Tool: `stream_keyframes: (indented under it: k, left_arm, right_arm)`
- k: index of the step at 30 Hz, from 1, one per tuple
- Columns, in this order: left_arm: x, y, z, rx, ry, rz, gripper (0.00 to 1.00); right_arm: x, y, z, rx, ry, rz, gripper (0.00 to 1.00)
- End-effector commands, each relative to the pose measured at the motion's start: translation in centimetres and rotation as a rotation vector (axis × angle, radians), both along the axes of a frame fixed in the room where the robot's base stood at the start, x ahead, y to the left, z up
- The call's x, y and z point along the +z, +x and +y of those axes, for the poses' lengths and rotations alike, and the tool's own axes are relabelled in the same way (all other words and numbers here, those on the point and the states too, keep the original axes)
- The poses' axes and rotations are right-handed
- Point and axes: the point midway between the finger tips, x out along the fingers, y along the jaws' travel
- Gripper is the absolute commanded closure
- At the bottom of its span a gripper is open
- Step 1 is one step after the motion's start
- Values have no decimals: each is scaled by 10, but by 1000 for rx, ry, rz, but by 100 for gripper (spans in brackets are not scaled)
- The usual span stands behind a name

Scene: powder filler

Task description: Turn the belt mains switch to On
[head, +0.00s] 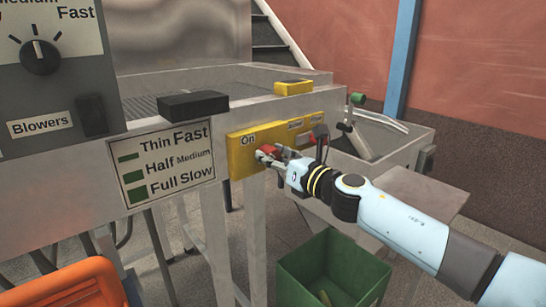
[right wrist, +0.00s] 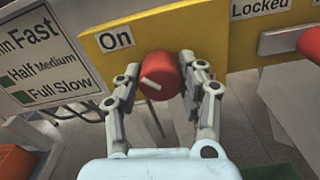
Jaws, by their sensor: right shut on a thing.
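The belt mains switch is a red round knob (right wrist: 160,76) with a pale pointer line, on a yellow panel (head: 238,166). An "On" label (right wrist: 116,39) sits to its upper left. In the head view the red knob (head: 268,149) is partly hidden by my gripper. My right gripper (head: 266,155) reaches in from the right and is at the knob. In the right wrist view its two fingers (right wrist: 158,88) are on either side of the knob, shut on it. The pointer line slants toward the upper left. My left gripper is not in view.
Right of the knob on the same panel is a lever with a red end (right wrist: 310,42) near a "Locked" label (right wrist: 246,8). A green bin (head: 330,262) stands below my right arm. An orange object (head: 75,285) is at lower left. The grey blower control box (head: 50,75) is at upper left.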

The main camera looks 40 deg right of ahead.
Motion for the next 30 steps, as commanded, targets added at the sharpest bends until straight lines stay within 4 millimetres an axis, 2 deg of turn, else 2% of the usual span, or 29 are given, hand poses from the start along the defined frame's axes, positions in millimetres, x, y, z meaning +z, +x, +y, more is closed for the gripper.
stream_keyframes:
  k: [11, 30]
  left_arm:
    - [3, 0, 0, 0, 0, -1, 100]
    - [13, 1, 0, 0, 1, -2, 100]
  right_arm:
    - [0, 0, -1, -1, 162, 13, 92]
    - [0, 0, -1, -3, 757, 60, 92]
